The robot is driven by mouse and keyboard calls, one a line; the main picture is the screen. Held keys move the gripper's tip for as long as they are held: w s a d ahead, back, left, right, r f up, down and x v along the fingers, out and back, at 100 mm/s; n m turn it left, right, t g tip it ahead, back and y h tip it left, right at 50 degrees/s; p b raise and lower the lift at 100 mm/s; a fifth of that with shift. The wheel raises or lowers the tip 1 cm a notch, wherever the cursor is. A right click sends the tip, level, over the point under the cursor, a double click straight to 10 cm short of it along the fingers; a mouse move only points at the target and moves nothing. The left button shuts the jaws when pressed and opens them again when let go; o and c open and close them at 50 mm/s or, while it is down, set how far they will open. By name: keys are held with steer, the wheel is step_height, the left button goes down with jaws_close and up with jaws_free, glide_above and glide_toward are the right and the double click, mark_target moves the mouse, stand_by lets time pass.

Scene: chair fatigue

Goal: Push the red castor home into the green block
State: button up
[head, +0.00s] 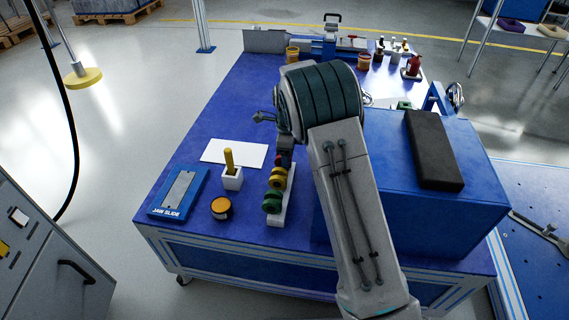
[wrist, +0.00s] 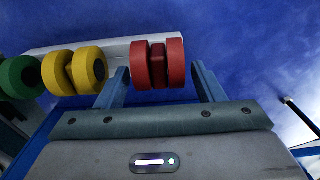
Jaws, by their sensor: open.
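The red castor (wrist: 157,64) is a twin-wheel piece at the end of a row in the wrist view. My gripper (wrist: 161,72) is open, with one blue finger on each side of the red castor. I cannot tell whether either finger touches it. In the head view the red castor (head: 279,159) shows only in part below my wrist, at the far end of the white rack (head: 287,208). A small green piece (head: 404,105) on a pale surface farther back may be the green block; my arm and a blue box partly hide that area.
Yellow castors (head: 278,178) and green castors (head: 272,200) stand on the same rack. A large blue box (head: 440,205) stands right.

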steer(key=shift+f, duration=0.1)
steer(key=c, duration=0.9)
steer(key=shift+o, duration=0.2)
steer(key=shift+r+p, duration=1.8)
steer(key=shift+r+p, duration=1.8)
steer(key=shift+r, duration=0.15)
